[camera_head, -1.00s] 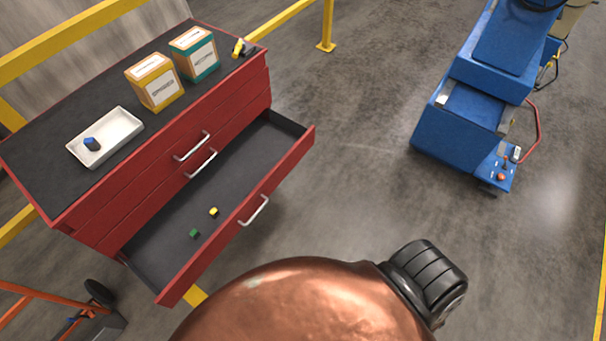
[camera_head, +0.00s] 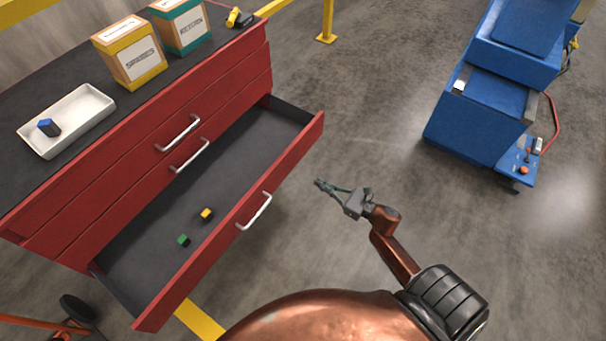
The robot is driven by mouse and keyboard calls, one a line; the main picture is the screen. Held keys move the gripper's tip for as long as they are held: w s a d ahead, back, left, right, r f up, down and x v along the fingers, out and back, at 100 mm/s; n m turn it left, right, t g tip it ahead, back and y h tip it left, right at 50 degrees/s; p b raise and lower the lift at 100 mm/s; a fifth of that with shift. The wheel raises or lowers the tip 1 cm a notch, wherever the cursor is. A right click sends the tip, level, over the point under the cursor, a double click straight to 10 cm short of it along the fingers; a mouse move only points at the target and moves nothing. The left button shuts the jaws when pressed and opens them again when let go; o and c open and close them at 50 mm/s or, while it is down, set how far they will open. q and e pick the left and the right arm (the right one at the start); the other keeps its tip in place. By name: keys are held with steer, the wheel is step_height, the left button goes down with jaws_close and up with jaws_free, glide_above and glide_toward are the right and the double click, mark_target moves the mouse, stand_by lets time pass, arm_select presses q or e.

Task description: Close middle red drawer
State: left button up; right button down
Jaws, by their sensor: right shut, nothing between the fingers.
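A red tool cabinet (camera_head: 120,135) stands at the left with a dark top. One of its drawers, the lowest that shows, is pulled out, and its red front (camera_head: 222,240) has a silver handle (camera_head: 254,211). A green block (camera_head: 183,240) and a yellow block (camera_head: 206,214) lie on its dark floor. Two drawers above it are shut, each with a silver handle. My right gripper (camera_head: 322,184) is shut and empty, over the floor to the right of the open drawer's front, apart from it. My left gripper is not in view.
On the cabinet top are a white tray (camera_head: 92,112) with a blue-topped item, a yellow box (camera_head: 128,52), a teal box (camera_head: 182,24) and a yellow tool (camera_head: 233,17). A blue machine (camera_head: 478,122) stands at the right. The floor between is clear.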

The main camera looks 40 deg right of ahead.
mark_target(284, 163)
steer(key=b+x, duration=0.1)
steer(key=x, duration=1.1)
steer(key=shift+f, duration=0.1)
steer(key=shift+w+a, duration=0.1)
steer(key=shift+w, duration=0.25)
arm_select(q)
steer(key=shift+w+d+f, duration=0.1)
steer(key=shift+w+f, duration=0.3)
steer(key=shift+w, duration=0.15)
arm_select(e)
steer(key=shift+w+a, duration=0.1)
steer(key=shift+w, duration=0.2)
